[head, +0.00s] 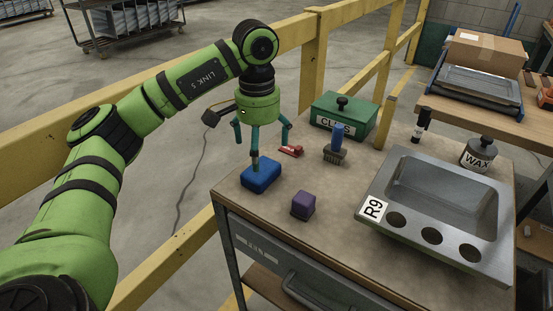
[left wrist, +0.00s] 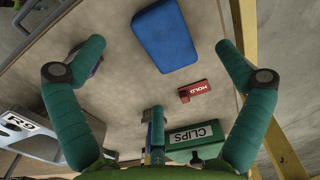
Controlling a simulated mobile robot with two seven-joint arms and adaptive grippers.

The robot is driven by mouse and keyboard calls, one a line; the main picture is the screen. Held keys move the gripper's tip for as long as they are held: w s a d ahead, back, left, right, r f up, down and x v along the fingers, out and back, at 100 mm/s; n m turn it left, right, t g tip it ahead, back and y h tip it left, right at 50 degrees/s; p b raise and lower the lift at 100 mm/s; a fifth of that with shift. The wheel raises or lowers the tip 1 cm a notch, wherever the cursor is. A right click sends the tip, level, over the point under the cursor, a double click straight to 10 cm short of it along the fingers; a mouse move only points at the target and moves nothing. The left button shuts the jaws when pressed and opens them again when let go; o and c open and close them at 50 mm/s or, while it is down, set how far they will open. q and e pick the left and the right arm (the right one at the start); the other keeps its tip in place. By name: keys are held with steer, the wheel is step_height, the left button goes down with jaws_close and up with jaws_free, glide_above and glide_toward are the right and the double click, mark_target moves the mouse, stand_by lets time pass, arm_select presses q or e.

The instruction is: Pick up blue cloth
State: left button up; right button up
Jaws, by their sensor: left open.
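The blue cloth (head: 261,178) is a thick folded pad with rounded corners, lying flat near the left front corner of the bench. In the left wrist view the blue cloth (left wrist: 167,36) lies at the top, between the fingers and beyond them. My left gripper (head: 260,143) hangs above the cloth, fingers pointing down, open with nothing between them. One fingertip overlaps the cloth's back edge in the head view; I cannot tell if it touches. In the left wrist view the gripper's fingers (left wrist: 160,52) are spread wide. My right gripper is not in view.
A purple block (head: 303,205) sits right of the cloth. Behind are a red HOLD tag (head: 291,151), a brush (head: 336,153) and a green CLIPS box (head: 345,119). A metal sink rack (head: 440,190) fills the right side. A yellow rail (head: 180,248) runs along the left.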

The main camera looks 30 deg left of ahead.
mark_target(265, 170)
arm_select(q)
steer(key=shift+w+f, duration=0.65)
steer(key=shift+w, duration=0.05)
steer(key=f, duration=0.5)
steer(key=shift+s+d+f, duration=0.3)
steer(key=shift+f, duration=0.1)
steer(key=shift+c, duration=0.4)
steer(key=c, duration=0.9)
